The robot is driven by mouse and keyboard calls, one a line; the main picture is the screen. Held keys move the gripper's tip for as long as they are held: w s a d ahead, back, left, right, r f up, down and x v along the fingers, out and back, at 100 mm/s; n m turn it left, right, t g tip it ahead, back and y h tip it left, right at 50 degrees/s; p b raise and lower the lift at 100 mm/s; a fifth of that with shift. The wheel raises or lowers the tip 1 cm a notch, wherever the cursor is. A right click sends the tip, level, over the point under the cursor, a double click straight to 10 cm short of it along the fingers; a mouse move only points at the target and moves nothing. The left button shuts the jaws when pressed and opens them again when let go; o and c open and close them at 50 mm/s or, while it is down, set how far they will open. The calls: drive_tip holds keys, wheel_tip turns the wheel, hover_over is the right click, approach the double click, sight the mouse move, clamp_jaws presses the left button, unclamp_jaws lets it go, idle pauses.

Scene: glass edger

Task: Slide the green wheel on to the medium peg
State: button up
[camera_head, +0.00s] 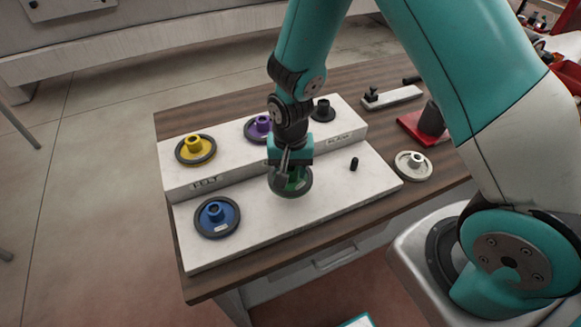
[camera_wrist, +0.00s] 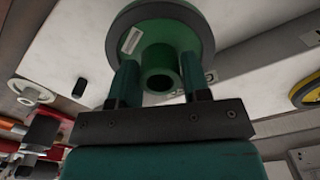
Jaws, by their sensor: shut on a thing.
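The green wheel (camera_head: 293,184) has a dark rim and a hollow green hub. It is at the middle of the front step of the white stand (camera_head: 262,225). My gripper (camera_head: 285,166) is above it, shut on its hub. In the wrist view, the fingers (camera_wrist: 160,68) are on both sides of the hub of the green wheel (camera_wrist: 172,32). The wheel hides any peg under it, and I cannot tell whether it touches the step. A bare black peg (camera_head: 354,164) stands to the right on the same step. I cannot tell which peg is medium.
A blue wheel (camera_head: 217,217) is at the left of the front step. Yellow (camera_head: 196,149), purple (camera_head: 258,129) and dark (camera_head: 322,110) wheels are on the back step. A white wheel (camera_head: 413,165) lies on the wooden table right of the stand, near a red-based object (camera_head: 424,127).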

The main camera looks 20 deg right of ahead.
sight(290, 182)
drive_tip(key=shift+f+b, duration=1.9)
drive_tip(key=shift+f, duration=0.6)
drive_tip(key=o, duration=1.3)
drive_tip(key=shift+c, duration=0.2)
wheel_tip(290, 182, up, 18)
drive_tip(key=b, duration=0.2)
drive_tip(key=shift+f, duration=0.2)
drive_tip(key=shift+s, duration=0.1)
